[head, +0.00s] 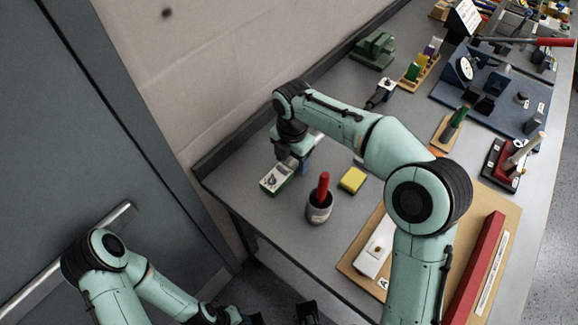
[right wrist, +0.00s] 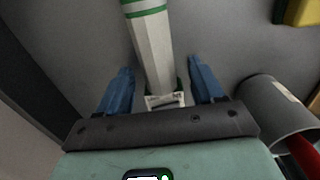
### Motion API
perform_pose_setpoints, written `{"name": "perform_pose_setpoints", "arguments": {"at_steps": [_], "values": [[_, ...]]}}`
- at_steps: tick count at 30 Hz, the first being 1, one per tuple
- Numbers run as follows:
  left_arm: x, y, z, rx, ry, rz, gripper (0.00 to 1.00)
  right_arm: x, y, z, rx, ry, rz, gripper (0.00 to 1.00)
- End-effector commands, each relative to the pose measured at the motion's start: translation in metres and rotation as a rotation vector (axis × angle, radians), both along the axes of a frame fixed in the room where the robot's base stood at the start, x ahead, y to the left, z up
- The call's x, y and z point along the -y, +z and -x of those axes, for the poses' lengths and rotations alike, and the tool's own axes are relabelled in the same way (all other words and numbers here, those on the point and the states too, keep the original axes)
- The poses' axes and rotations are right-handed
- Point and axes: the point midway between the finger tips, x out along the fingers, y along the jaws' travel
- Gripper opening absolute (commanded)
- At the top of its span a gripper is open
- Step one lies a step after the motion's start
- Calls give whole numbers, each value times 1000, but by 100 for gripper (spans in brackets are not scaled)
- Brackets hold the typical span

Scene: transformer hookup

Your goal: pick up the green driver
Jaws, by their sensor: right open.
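A green-handled tool (head: 458,116), which looks like the green driver, stands on a small wooden base at the right of the bench in the head view. My right gripper (head: 297,163) is well to the left of it, low over the bench's near left corner. In the right wrist view the right gripper (right wrist: 162,85) is open, with blue fingers apart on either side of a white body with green bands (right wrist: 152,45). This looks like the white-and-green meter (head: 276,180) beside it in the head view. My left gripper is cut off at the bottom edge, its jaws unclear.
A grey cup (head: 319,211) with a red-handled tool and a yellow block (head: 352,180) stand close to my right gripper. A wooden rack (head: 419,75) and a blue panel (head: 500,95) are farther back. My right arm spans the bench.

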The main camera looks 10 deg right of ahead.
Motion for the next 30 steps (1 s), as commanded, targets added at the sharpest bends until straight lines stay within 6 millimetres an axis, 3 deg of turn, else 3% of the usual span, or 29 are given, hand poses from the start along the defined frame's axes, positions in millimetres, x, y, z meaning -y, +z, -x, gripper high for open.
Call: {"name": "perform_pose_setpoints", "arguments": {"at_steps": [4,10,20,30], "values": [[0,0,0,0,0,0,43,0,0,0,0,0,0,67],[0,0,0,0,0,0,43,0,1,0,0,0,0,2],[0,2,-1,1,0,0,43,-1,7,-1,5,0,-2,0],[0,16,-7,8,-1,0,43,-1,68,-2,8,0,-3,0]]}}
